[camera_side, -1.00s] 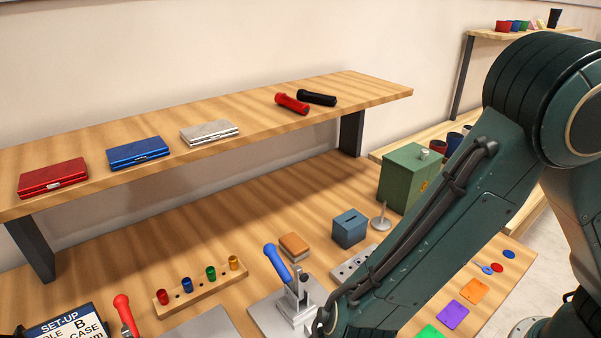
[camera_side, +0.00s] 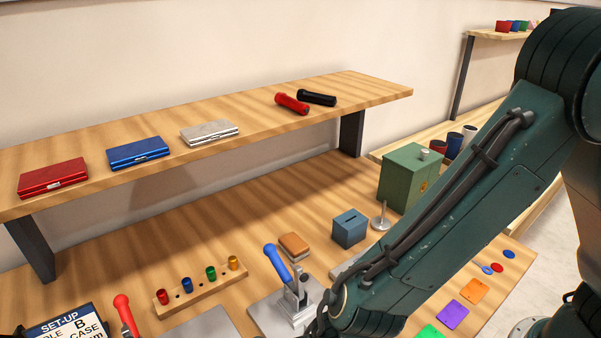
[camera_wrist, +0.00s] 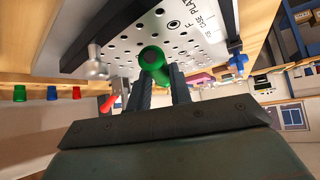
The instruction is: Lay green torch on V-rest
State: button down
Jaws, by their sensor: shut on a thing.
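The green torch (camera_wrist: 153,60) is in the wrist view, seen nearly end-on with its round end toward the camera. My gripper (camera_wrist: 158,84) is shut on it, with one dark finger on each side. The torch appears in front of a pale perforated plate (camera_wrist: 195,50); I cannot tell whether they touch. In the side view my gripper and the green torch do not show. I cannot make out the V-rest in either view.
In the side view, a red torch (camera_side: 292,103) and a black torch (camera_side: 317,98) lie on the raised shelf (camera_side: 240,150). A blue-handled clamp (camera_side: 293,296), a blue slotted box (camera_side: 349,228) and a green box (camera_side: 408,178) stand on the bench below.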

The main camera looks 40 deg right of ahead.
notch_tip(320, 180, up, 17)
jog(key=shift+r, duration=0.15)
dwell(0.4)
jog(key=shift+w+d, duration=0.1)
jog(key=shift+d, duration=0.05)
dwell(0.4)
jog(key=w+d+r+n+g, duration=0.1)
jog(key=d+n+g, duration=0.1)
jog(key=d, duration=0.8)
jog(key=w+d+r+n+g+y, duration=0.1)
jog(key=w+d+r+n+g, duration=0.1)
jog(key=d, duration=0.8)
jog(key=shift+d+n, duration=0.3)
jog(key=shift+n, duration=0.4)
jog(key=shift+w+f, duration=0.1)
notch_tip(320, 180, down, 16)
jog(key=shift+f, duration=0.1)
